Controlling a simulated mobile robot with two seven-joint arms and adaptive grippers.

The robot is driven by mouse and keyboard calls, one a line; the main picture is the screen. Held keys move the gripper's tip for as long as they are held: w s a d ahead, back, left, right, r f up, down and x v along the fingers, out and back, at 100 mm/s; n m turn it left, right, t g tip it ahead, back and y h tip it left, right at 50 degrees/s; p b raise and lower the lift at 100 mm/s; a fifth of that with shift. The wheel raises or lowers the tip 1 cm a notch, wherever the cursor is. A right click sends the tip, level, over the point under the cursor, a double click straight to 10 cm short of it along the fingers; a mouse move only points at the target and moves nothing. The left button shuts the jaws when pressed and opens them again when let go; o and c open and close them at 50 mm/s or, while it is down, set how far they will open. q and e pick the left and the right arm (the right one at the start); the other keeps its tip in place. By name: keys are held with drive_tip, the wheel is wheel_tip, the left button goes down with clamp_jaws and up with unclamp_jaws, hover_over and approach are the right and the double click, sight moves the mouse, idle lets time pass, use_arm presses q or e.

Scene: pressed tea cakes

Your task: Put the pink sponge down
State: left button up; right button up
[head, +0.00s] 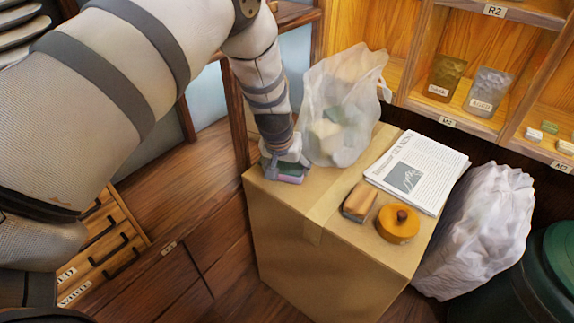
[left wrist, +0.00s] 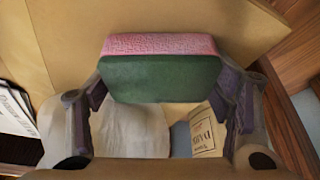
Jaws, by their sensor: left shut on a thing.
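The pink sponge (left wrist: 160,45) has a dark green side and sits between the two fingers of my left gripper (left wrist: 162,85) in the left wrist view. In the head view my left gripper (head: 284,165) points down at the left corner of the cardboard box top (head: 318,205). A small part of the sponge (head: 287,180) shows under the fingers there, low at the box surface. I cannot tell whether it touches the cardboard. My right gripper is out of view.
A translucent bag (head: 345,105) of items stands right beside my left gripper on the box. A white bag (head: 482,230) stands beyond the box.

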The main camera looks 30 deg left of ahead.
use_arm(q)
drive_tip(key=o, duration=1.3)
drive_tip(key=shift+f, duration=0.15)
drive_tip(key=shift+o, duration=0.2)
drive_tip(key=p+v, duration=0.3)
drive_tip(key=v, duration=0.9)
drive_tip(key=s+d+f+m+g, duration=0.1)
drive_tip(key=s+f, duration=0.5)
drive_tip(key=s, duration=0.3)
drive_tip(key=s+d+f+g, duration=0.2)
drive_tip(key=s+f, duration=0.4)
drive_tip(key=s, duration=0.3)
drive_tip(key=s+d+f+m+g, duration=0.1)
drive_tip(key=s+f, duration=0.5)
drive_tip(key=s, duration=0.2)
drive_tip(key=s+d+g, duration=0.1)
drive_tip(key=s+d, duration=0.1)
drive_tip(key=s, duration=0.5)
drive_tip(key=s+d+m+g+h, duration=0.1)
drive_tip(key=s+d, duration=0.1)
drive_tip(key=s, duration=0.6)
drive_tip(key=shift+d, duration=0.3)
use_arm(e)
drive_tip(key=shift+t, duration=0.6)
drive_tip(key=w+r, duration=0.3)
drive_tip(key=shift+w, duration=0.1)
